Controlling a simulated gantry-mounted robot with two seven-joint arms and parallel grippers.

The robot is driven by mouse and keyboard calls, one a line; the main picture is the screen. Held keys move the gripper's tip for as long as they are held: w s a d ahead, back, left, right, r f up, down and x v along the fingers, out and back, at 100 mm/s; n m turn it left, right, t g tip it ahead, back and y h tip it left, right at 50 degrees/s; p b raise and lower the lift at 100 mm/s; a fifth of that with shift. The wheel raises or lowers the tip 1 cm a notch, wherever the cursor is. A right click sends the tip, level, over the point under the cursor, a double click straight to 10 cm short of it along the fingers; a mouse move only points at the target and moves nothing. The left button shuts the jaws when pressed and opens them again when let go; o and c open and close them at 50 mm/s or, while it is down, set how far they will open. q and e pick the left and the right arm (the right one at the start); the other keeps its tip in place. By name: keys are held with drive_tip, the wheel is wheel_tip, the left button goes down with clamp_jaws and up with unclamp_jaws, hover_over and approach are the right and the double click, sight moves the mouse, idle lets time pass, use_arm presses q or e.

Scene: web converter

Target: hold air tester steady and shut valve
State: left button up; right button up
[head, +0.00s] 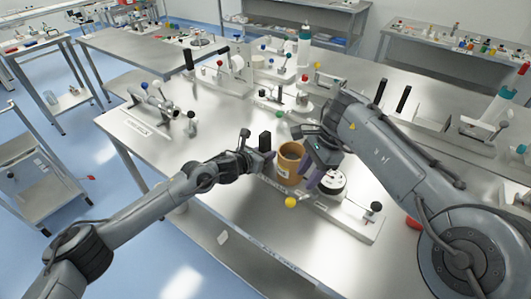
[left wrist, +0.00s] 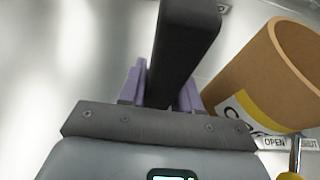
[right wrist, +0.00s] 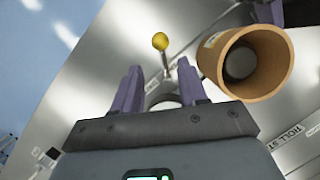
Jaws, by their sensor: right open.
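The air tester appears to be the bench unit with the brown core (head: 289,161), a black upright handle and a yellow-knobbed valve lever. My left gripper (head: 262,157) is shut on the black handle (left wrist: 183,50), a finger on each side, left of the core. The valve lever's yellow knob (head: 290,202) also shows in the right wrist view (right wrist: 160,41). In the left wrist view its stalk stands by the OPEN and SHUT labels (left wrist: 290,143); which one it points to is unclear. My right gripper (right wrist: 153,88) is open and empty, the knob beyond its fingertips, apart from them.
A round black-and-white fixture (head: 333,181) stands right of the core, on a pale base (head: 358,222) with a small lever. More fixtures with coloured knobs stand behind. A clamp-like fixture (head: 152,106) sits at the left. The steel bench top (head: 185,148) is bare between it and my left arm.

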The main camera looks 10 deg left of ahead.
use_arm(q)
clamp_jaws()
idle(0.8)
drive_tip(key=shift+a+f+b, duration=0.1)
drive_tip(key=shift+f+b, duration=0.2)
drive_tip(key=shift+f, duration=0.1)
use_arm(e)
drive_tip(key=shift+f, duration=0.35)
